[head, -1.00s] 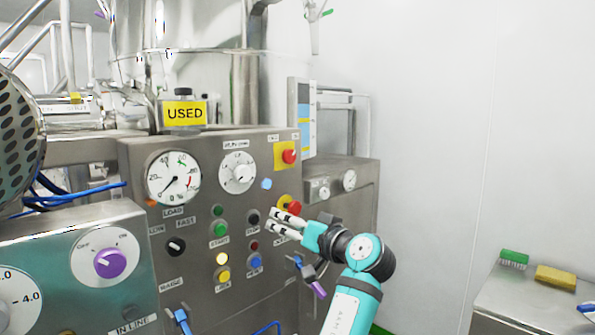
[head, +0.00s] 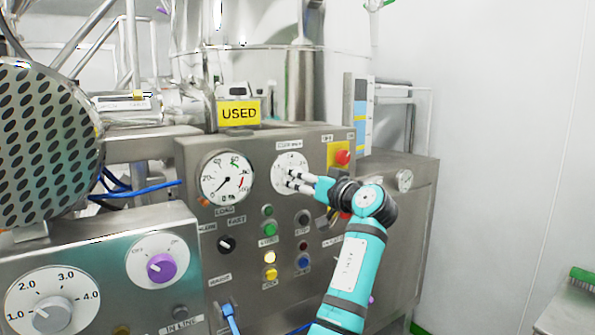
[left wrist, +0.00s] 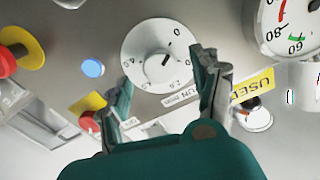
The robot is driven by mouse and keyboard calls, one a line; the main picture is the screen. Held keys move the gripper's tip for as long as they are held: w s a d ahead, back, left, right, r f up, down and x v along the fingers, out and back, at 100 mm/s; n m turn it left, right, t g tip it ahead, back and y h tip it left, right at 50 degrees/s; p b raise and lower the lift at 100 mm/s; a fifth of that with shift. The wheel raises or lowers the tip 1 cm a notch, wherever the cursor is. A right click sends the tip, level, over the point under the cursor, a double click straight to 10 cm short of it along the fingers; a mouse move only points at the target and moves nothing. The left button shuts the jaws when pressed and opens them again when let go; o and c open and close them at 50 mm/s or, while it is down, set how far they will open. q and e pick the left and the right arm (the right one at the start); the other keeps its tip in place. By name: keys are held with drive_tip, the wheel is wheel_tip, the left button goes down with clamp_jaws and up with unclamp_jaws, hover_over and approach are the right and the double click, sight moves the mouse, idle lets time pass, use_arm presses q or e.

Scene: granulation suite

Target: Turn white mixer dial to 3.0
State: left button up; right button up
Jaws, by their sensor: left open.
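The white mixer dial (head: 287,172) is a round white scale with a white knob on the grey control panel, partly hidden by my fingers in the head view. It also shows in the left wrist view (left wrist: 151,53), rotated, with a black mark on the knob. I cannot tell the exact setting. My left gripper (head: 290,181) is open, its two fingertips in front of the dial's lower right part. In the left wrist view the fingers (left wrist: 165,72) stand apart on either side of the dial's edge, with nothing between them. Contact cannot be told. My right gripper is not in view.
A load gauge (head: 226,178) sits left of the dial, and a red emergency button (head: 342,157) on yellow at its right. Several buttons lie below. A nearer panel carries a purple knob (head: 160,267) and a larger grey-knobbed dial (head: 53,315). A yellow USED sign (head: 239,113) stands above.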

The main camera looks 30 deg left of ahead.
use_arm(q)
drive_tip(key=x, duration=0.3)
drive_tip(key=shift+w+a+p, duration=0.1)
drive_tip(key=shift+p, duration=0.2)
drive_tip(key=c, duration=1.2)
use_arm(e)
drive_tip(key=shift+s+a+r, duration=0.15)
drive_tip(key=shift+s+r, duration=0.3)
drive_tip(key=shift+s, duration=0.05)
